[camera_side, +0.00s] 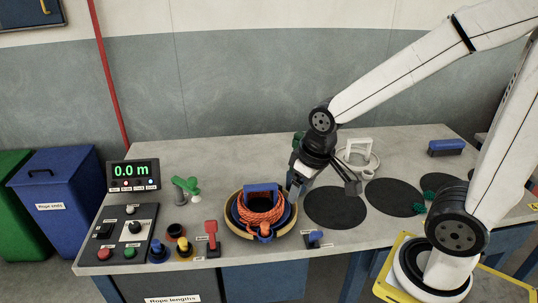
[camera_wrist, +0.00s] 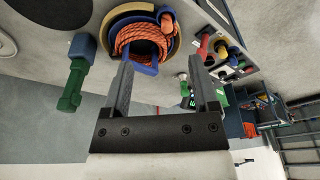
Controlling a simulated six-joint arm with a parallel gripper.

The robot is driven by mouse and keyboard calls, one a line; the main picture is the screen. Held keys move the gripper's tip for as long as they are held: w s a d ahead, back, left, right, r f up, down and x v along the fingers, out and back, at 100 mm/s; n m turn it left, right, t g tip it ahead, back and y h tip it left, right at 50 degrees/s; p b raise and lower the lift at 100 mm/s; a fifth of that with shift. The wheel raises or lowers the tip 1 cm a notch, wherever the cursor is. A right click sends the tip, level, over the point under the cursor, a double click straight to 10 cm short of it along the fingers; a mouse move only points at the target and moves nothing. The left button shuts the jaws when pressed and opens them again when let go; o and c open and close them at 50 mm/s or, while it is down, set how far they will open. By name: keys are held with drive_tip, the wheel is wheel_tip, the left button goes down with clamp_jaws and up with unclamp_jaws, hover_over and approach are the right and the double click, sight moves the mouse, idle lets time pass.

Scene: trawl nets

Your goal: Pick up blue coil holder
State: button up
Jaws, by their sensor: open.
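The blue coil holder (camera_side: 262,188) carries a coil of orange rope (camera_side: 261,211) and sits inside a round yellow-rimmed base (camera_side: 234,222) on the table. In the wrist view, the holder's blue part (camera_wrist: 144,69) shows near the left finger, with the orange rope (camera_wrist: 136,36) around it. My gripper (camera_side: 323,187) is open and empty, to the right of the holder in the side view. In the wrist view, my gripper (camera_wrist: 160,66) has its fingers spread, with bare table and the holder's edge beyond them. I cannot tell its exact height above the table.
Several black round mats (camera_side: 335,208) lie to the right. A white holder (camera_side: 358,150) stands behind my gripper. A red lever (camera_side: 211,234), control panel (camera_side: 128,232) and display (camera_side: 134,174) stand left. A small blue item (camera_side: 315,237) lies near the front edge.

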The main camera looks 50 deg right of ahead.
drive_tip(key=d+f+m+g+y, duration=0.1)
drive_tip(key=f+m+y, duration=0.1)
drive_tip(key=m, duration=0.3)
drive_tip(key=r+m+t+y, duration=0.2)
drive_tip(key=m+t+y, duration=0.55)
drive_tip(key=m, duration=1.45)
hover_over(271, 184)
drive_tip(key=s+d, duration=0.4)
drive_tip(key=shift+t, duration=0.25)
drive_tip(key=f, duration=1)
drive_tip(key=shift+a+f, duration=0.3)
drive_tip(key=shift+x, duration=3.9)
drive_tip(key=shift+w, duration=0.15)
drive_tip(key=shift+d, duration=0.1)
